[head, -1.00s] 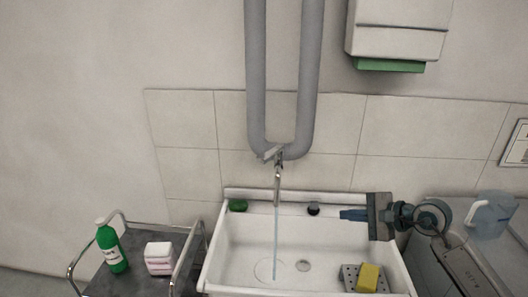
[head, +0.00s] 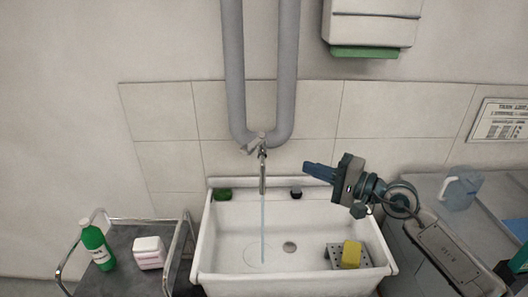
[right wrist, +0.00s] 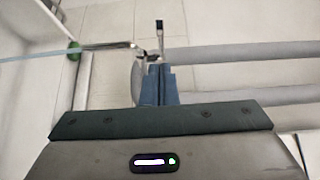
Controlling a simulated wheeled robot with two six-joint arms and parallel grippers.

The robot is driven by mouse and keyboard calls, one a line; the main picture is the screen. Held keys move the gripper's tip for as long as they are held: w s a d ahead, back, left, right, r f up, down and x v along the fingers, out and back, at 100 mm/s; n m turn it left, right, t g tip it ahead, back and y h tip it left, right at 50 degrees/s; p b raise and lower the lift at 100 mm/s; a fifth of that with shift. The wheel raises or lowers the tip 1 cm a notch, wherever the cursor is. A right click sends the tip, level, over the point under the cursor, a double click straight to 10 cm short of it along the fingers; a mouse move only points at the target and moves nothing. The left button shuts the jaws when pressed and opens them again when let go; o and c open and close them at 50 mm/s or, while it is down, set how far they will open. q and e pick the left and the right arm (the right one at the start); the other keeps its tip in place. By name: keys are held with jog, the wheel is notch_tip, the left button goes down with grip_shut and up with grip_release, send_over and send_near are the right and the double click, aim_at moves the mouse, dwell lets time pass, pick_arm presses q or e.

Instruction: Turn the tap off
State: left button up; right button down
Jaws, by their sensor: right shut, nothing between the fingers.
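The tap (head: 262,172) is on the wall above the white sink (head: 225,232), below the grey looped pipes. Its lever (head: 252,143) is at the top of the tap. A thin stream of water (head: 263,225) falls from the spout into the basin. My right gripper (head: 308,171) is shut and empty, to the right of the tap and apart from it, pointing left toward it. In the right wrist view the shut fingers (right wrist: 159,85) show with the tap (right wrist: 110,45) and its lever (right wrist: 159,28) beyond them. My left gripper is not in view.
A yellow sponge (head: 351,254) lies on a perforated grey tray at the sink's right. A green soap (head: 223,195) and a dark stopper (head: 296,193) are on the back ledge. A trolley with a green bottle (head: 96,245) stands left. A jug (head: 460,190) stands right.

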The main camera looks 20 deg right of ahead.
jog(key=p, duration=0.7)
send_near(254, 149)
jog(key=x, duration=0.5)
jog(key=shift+w+r, duration=0.1)
jog(key=shift+r, duration=0.15)
jog(key=shift+x, duration=0.85)
jog(key=shift+f, duration=0.25)
